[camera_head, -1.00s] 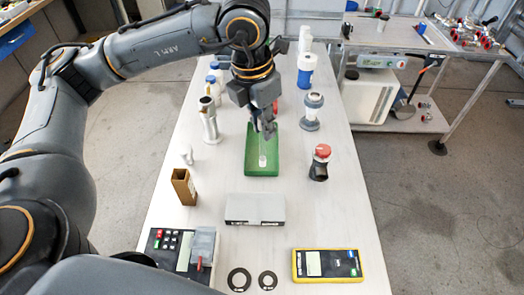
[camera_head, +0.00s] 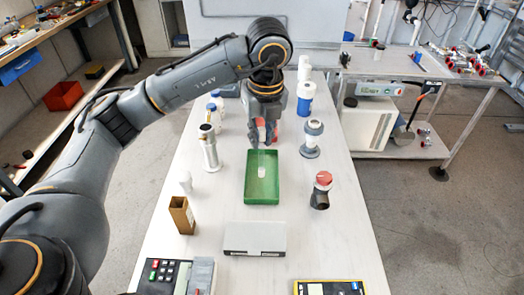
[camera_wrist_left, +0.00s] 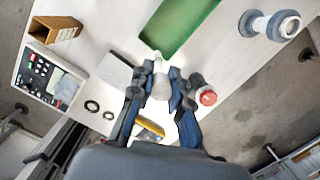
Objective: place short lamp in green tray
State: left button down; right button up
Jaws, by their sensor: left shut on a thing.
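The short lamp (camera_head: 262,168) is a small pale, translucent cylinder. My left gripper (camera_head: 264,143) is shut on its upper part, and the lamp points down. The lamp also shows between the fingers (camera_wrist_left: 160,92) in the left wrist view. The green tray (camera_head: 262,198) is shallow and rectangular on the white table. In the head view the gripper is at the tray's far edge and the lamp overlaps the tray's inside. I cannot tell how high it is above the floor. The tray (camera_wrist_left: 178,22) lies beyond the fingertips in the wrist view. My right gripper is not in view.
A red-topped black fitting (camera_head: 321,190) stands right of the tray, a grey-and-white cylinder (camera_head: 312,138) behind it. A metal cylinder (camera_head: 209,148), small white piece (camera_head: 186,182) and open brown box (camera_head: 181,216) stand left. A grey box (camera_head: 255,238) lies in front.

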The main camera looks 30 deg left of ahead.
pick_arm(q)
jog(key=w+a+f+p, duration=0.3)
jog(key=w+f, duration=0.4)
jog(key=f, duration=0.3)
jog(key=shift+w+a+f+p, duration=0.3)
jog(key=shift+a+p, duration=0.1)
jog(key=shift+p, duration=0.15)
jog(key=shift+f, duration=0.25)
jog(key=c, duration=1.3)
grip_release()
jog(key=shift+r, duration=0.1)
